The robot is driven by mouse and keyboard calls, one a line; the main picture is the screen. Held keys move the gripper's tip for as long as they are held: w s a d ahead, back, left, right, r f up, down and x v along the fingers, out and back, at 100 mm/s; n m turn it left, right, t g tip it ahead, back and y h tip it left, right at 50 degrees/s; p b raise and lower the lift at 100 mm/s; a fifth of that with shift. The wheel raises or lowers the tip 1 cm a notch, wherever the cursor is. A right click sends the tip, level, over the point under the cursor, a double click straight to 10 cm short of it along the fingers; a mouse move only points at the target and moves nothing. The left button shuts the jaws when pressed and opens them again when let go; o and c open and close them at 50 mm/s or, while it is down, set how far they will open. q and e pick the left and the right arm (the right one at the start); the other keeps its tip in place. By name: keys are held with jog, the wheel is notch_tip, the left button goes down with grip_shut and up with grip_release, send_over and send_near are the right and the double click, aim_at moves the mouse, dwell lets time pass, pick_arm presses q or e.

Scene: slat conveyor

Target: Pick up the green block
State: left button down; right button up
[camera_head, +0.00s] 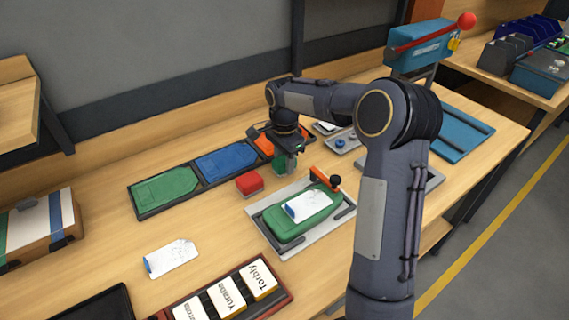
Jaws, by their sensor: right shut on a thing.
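The green block (287,165) is small and sits between the fingers of my right gripper (282,158), at the back of the table. The gripper points down and is shut on the block, and its fingers partly hide it. I cannot tell whether the block touches the table. A red block (250,183) stands just to the left and front of it. My left gripper is not in view.
A green tag-shaped plate with a white tag lies in a grey fixture (257,206) with an orange clamp (322,178). Green (165,187) and blue (226,160) plates lie in dark trays on the left. A name-card tray (287,297) is in front. Bare wood (215,215) lies between.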

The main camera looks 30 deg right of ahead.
pick_arm(q)
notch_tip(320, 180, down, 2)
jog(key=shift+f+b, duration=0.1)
jog(key=shift+b, duration=1)
pick_arm(e)
jog(key=s+a+r, duration=0.2)
jog(key=s+r, duration=1)
jog(key=s, duration=0.1)
jog(key=shift+s+a, duration=0.35)
jog(key=shift+s, duration=0.05)
jog(key=o, duration=0.3)
jog(key=shift+c, duration=0.9)
